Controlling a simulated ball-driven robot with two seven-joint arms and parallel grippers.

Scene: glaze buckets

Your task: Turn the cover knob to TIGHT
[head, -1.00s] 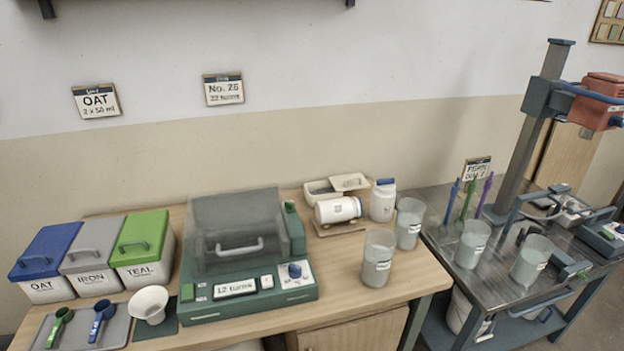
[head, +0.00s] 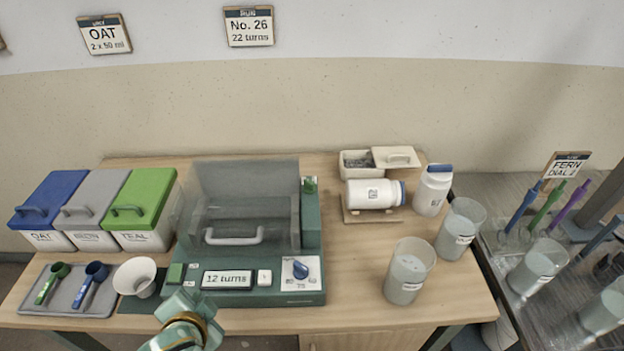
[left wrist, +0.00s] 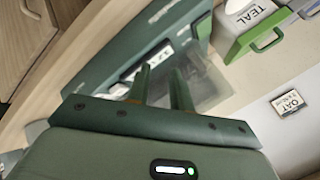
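The green machine (head: 240,298) stands on the wooden bench. The clear cover (head: 243,180) with a grey handle stands above the machine. The display (head: 227,280) reads 12 turns. In the left wrist view my left gripper (left wrist: 160,78) is open and empty, its two fingers apart in front of the machine's front panel. In the head view, part of my arm shows at the bottom, below the display. My right gripper is not in view.
Left of the machine are lidded bins (head: 140,205), a tray (head: 75,300) with two scoops, and a white bowl (head: 135,277). To the right lie a white jar on a stand (head: 375,194) and translucent cups (head: 408,270). Bench between knob and cups is clear.

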